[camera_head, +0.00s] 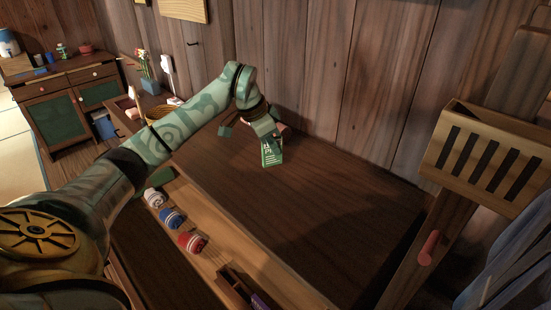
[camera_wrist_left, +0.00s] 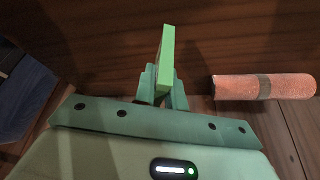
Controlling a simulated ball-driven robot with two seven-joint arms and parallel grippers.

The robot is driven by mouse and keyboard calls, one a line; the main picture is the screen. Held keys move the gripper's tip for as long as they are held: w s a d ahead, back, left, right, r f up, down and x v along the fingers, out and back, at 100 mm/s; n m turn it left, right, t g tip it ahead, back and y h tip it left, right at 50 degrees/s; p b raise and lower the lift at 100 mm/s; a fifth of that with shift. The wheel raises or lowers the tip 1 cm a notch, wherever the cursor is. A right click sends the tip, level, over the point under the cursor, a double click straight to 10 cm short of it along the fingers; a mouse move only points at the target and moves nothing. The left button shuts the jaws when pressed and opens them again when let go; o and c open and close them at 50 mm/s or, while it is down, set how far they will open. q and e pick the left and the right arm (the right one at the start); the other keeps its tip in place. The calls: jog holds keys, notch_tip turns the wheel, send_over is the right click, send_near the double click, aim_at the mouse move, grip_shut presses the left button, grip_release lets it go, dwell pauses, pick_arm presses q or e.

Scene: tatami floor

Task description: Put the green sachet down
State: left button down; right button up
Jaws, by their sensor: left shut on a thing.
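The green sachet (camera_head: 271,155) has white markings and hangs upright from my left gripper (camera_head: 265,138) over the dark wooden tabletop (camera_head: 320,200). I cannot tell whether its lower edge touches the wood. In the left wrist view the sachet (camera_wrist_left: 167,58) shows edge-on as a narrow bright green strip. The fingers of my left gripper (camera_wrist_left: 163,88) are shut on it there. My right gripper is not in view.
A pink roll with a grey band (camera_wrist_left: 250,87) lies right of the left fingers. A slatted wooden box (camera_head: 490,155) stands at the right. White (camera_head: 154,197), blue (camera_head: 172,218) and red (camera_head: 192,242) bundles lie along the front. The tabletop's right part is clear.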

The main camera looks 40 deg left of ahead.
pick_arm(q)
jog(key=shift+w+f, duration=0.45)
jog(key=shift+f, duration=0.1)
notch_tip(320, 180, down, 4)
jog(key=shift+w+r+b, duration=0.15)
jog(key=shift+b, duration=0.65)
jog(key=shift+a+r, duration=0.1)
jog(key=shift+r, duration=0.05)
jog(key=c, duration=1.5)
grip_release()
jog(key=shift+o, duration=0.2)
